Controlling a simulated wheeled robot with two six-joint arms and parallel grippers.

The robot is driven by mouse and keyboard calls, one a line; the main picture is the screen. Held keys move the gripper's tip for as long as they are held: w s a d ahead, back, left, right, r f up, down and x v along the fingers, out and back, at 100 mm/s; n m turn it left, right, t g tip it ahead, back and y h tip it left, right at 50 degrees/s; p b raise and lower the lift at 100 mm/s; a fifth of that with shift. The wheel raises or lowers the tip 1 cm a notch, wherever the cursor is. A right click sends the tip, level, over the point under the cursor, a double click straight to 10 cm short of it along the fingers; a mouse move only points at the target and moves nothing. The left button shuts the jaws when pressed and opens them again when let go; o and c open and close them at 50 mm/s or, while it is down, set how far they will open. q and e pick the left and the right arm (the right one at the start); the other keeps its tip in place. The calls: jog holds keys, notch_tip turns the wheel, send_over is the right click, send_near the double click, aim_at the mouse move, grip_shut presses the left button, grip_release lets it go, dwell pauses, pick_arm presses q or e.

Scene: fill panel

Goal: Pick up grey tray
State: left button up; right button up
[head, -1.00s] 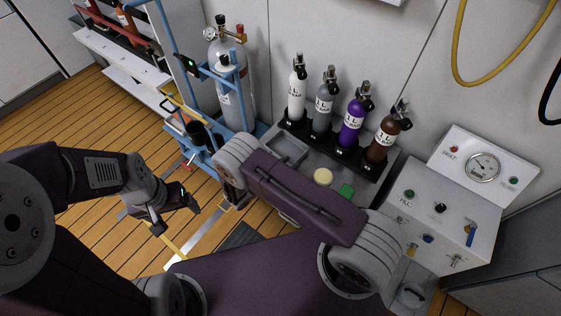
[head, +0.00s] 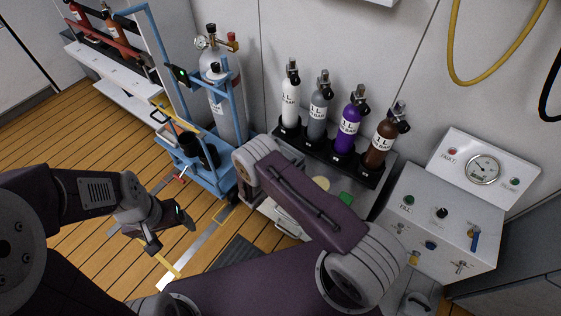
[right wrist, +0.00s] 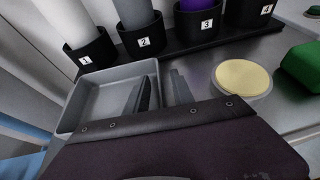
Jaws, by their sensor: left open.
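The grey tray (right wrist: 85,112) is a shallow, empty rectangular tray on the metal bench, seen in the right wrist view in front of holders 1 and 2. In the head view my right arm hides most or all of it. My right gripper (right wrist: 162,92) is at the tray's right side, its two dark fingers apart, one inside the tray and one outside its right wall. The fingers' lower parts are hidden by my wrist. My left gripper (head: 172,236) is open and empty above the wooden floor, away from the bench.
Several labelled bottles stand in a black rack (head: 335,155) behind the tray. A cream round lid (right wrist: 242,77) and a green block (right wrist: 302,66) lie to the right. A fill panel (head: 440,215) stands further right. A blue cart (head: 205,175) with a gas cylinder is at left.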

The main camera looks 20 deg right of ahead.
grip_shut()
dwell(1.4)
